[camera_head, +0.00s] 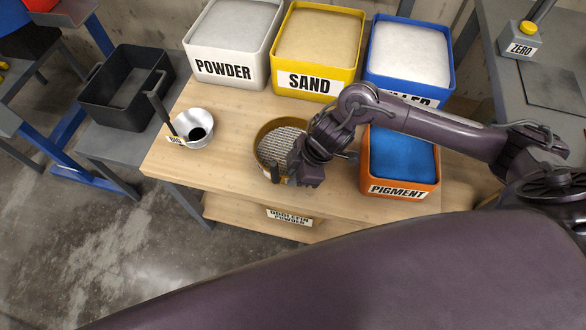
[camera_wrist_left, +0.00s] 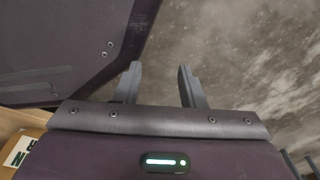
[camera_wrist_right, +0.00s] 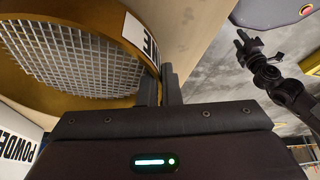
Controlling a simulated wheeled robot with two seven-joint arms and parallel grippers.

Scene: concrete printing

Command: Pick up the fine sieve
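The fine sieve (camera_head: 272,146) is a round gold-rimmed ring with a grey mesh, at the middle of the wooden table in the head view. It fills the upper left of the right wrist view (camera_wrist_right: 75,50), with a partly hidden white label on its wall. My right gripper (camera_wrist_right: 160,88) is at the sieve's near side. Its fingers are close together, one on each side of the sieve's wall, and look shut on it. I cannot tell whether the sieve is clear of the table. My left gripper (camera_wrist_left: 160,85) is open and empty, over the floor.
Bins of powder (camera_head: 229,70), sand (camera_head: 305,84) and filler (camera_head: 405,90) line the table's back. The orange pigment bin (camera_head: 398,189) is right of the sieve, under my right arm.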

